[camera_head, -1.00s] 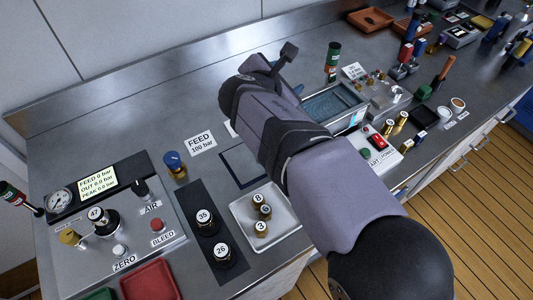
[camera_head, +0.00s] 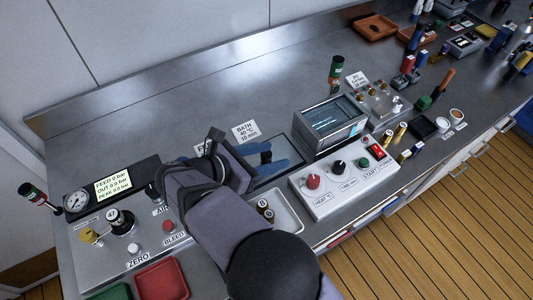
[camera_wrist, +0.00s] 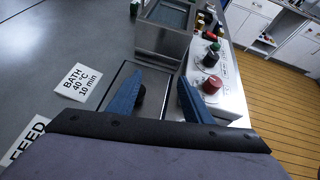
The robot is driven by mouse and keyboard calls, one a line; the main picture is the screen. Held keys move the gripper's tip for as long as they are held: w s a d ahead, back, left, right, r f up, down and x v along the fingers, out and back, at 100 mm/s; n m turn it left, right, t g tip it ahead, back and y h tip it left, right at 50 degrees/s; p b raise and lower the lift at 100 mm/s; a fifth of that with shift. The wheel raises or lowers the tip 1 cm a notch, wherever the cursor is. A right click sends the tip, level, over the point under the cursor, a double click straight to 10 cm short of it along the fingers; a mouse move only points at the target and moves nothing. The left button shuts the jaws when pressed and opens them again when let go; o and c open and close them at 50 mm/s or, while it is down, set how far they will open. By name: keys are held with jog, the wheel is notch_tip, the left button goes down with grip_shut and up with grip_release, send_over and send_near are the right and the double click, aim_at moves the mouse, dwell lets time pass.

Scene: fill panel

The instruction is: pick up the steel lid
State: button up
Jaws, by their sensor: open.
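A flat steel-coloured rectangle with a dark border (camera_wrist: 155,78) lies left of the bath; it also shows in the head view (camera_head: 286,158). I cannot tell whether it is the lid or a marked spot on the bench. My gripper (camera_wrist: 160,82) is open above it, with blue fingers on either side of its near part; they also show in the head view (camera_head: 267,160). A dark piece by the left finger could be a knob or a finger pad. The steel bath (camera_head: 332,122) stands just beyond, its top bluish. My arm hides part of the bench.
A control box (camera_head: 340,178) with red and black knobs stands right of the rectangle. A BATH card (camera_head: 245,132) lies to the left. A white tray (camera_head: 288,222) with brown-and-white cylinders is at the front. Open bench lies behind the cards.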

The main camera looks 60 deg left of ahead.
aim_at(262, 157)
jog(key=s, duration=0.2)
jog(key=s+a+y, duration=0.1)
jog(key=s, duration=0.1)
jog(key=s+f+n+y, duration=0.1)
jog(key=s, duration=0.2)
jog(key=shift+a+t, duration=0.35)
jog(key=shift+t, duration=0.05)
jog(key=shift+b+x, duration=0.7)
jog(key=shift+x, duration=0.35)
jog(key=b+x, duration=0.1)
jog(key=x, duration=0.1)
jog(key=b+x, duration=0.1)
jog(key=x, duration=0.1)
jog(key=shift+s+d+f, duration=0.1)
jog(key=shift+d+f, duration=0.05)
jog(key=shift+f, duration=0.2)
jog(key=shift+w+f+b, duration=0.1)
jog(key=shift+w+b, duration=0.25)
jog(key=shift+w, duration=0.25)
jog(key=shift+c, duration=0.7)
grip_shut()
